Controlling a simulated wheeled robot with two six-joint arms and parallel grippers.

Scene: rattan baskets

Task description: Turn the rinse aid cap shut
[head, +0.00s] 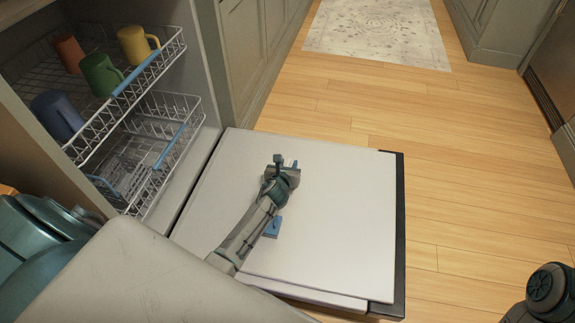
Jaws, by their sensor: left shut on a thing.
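The dishwasher door (340,220) lies folded down flat, its pale inner face up. My left gripper (285,163) is over the middle of the door, low at its surface. It is shut on the rinse aid cap, which the fingers and wrist almost fully hide; I cannot tell how far the cap is turned. A small blue piece, perhaps a dispenser lid (273,227), shows on the door beside my left forearm. My right gripper is out of view.
Two wire racks stand in the open dishwasher at left. The upper rack (165,62) holds a yellow mug (133,46), a green mug (98,75), an orange mug (69,53) and a blue mug (57,115).

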